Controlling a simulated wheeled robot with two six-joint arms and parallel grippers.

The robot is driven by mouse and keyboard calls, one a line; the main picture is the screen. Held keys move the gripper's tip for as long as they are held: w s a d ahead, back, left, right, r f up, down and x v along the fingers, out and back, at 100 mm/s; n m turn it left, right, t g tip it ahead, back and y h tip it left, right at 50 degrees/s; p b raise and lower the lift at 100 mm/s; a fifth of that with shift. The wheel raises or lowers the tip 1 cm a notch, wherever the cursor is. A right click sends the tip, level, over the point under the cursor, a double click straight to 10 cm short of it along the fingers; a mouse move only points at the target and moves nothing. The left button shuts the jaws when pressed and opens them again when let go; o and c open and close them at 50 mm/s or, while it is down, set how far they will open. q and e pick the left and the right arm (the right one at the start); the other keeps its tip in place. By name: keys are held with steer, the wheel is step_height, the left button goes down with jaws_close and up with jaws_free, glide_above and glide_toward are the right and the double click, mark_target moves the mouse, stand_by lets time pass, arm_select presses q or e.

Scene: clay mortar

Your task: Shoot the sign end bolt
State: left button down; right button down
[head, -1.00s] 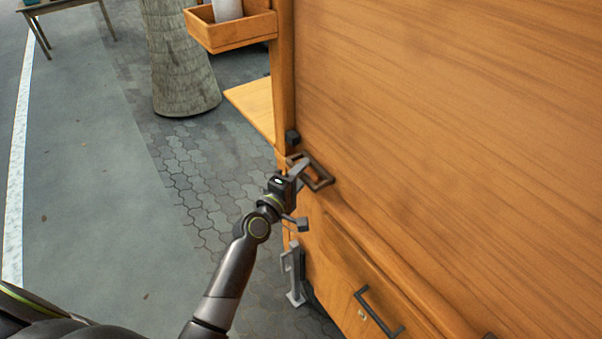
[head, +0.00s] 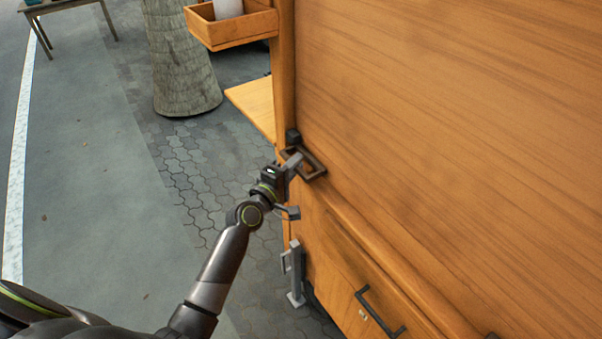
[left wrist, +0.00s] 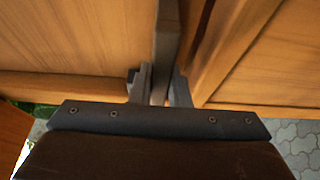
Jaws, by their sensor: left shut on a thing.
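The sign end bolt shows as a dark rectangular loop handle (head: 316,170) on the wooden sign's left end. A small black block (head: 292,137) sits just above it on the post edge, close to the handle. My left gripper (head: 296,163) is shut on the handle's near side. In the left wrist view my fingers (left wrist: 160,88) close on a grey bar (left wrist: 167,35) that runs up the picture. The bolt's rod is not clear in either view. My right gripper is in neither view.
The large wooden panel (head: 460,110) fills the right side. Below are a drawer handle (head: 378,312) and a grey metal upright (head: 296,272). A wooden shelf (head: 255,103) and tray (head: 232,32) jut out left, beside a trunk-like column (head: 180,60).

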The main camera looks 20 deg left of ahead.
arm_select(q)
steer(key=shift+w+a, duration=0.55)
steer(key=shift+a, duration=0.25)
steer(key=shift+r, duration=0.1)
steer(key=c, duration=1.7)
jaws_free()
steer(key=shift+c, duration=0.2)
steer(key=o, duration=0.4)
steer(key=shift+w+a, duration=0.1)
steer(key=shift+s, duration=0.3)
steer(key=b+v, duration=0.1)
steer(key=v, duration=1.6)
steer(key=shift+a, duration=0.1)
steer(key=shift+w, duration=0.1)
